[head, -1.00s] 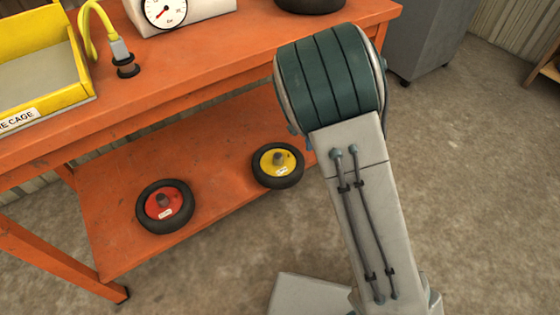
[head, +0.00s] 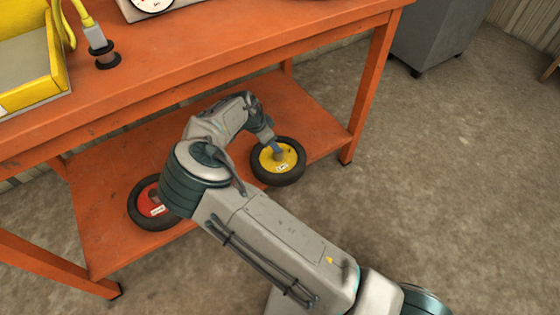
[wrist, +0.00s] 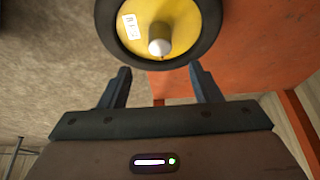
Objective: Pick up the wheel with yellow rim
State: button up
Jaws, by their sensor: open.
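The wheel with yellow rim (head: 279,161) lies on the lower shelf of the orange workbench, near its front edge. It has a black tyre, a small white label and a pale hub knob. The wrist view shows the yellow wheel (wrist: 165,28) just beyond the fingertips, its knob near the middle between them. My gripper (wrist: 160,75) is open and empty, with its two dark fingers apart. In the head view my gripper (head: 270,143) is at the wheel's upper left side, partly hidden by my arm; I cannot tell whether it touches.
A red-rimmed wheel (head: 150,208) lies on the lower shelf (head: 105,240) to the left, partly behind my arm. The bench top (head: 220,50) overhangs the shelf, with a yellow tray (head: 30,95) on it. A bench leg (head: 368,90) stands right of the yellow wheel.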

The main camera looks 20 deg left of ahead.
aim_at(278, 158)
jog(key=b+x, duration=0.1)
jog(key=x, duration=0.2)
jog(key=shift+a+f, duration=0.1)
jog(key=shift+f, duration=0.2)
jog(key=b+x, duration=0.2)
jog(key=x, duration=0.4)
jog(key=shift+f+b, duration=0.25)
jog(key=shift+b, duration=0.05)
jog(key=shift+r, duration=0.1)
grip_shut()
jog(key=shift+w, duration=0.1)
dwell(0.6)
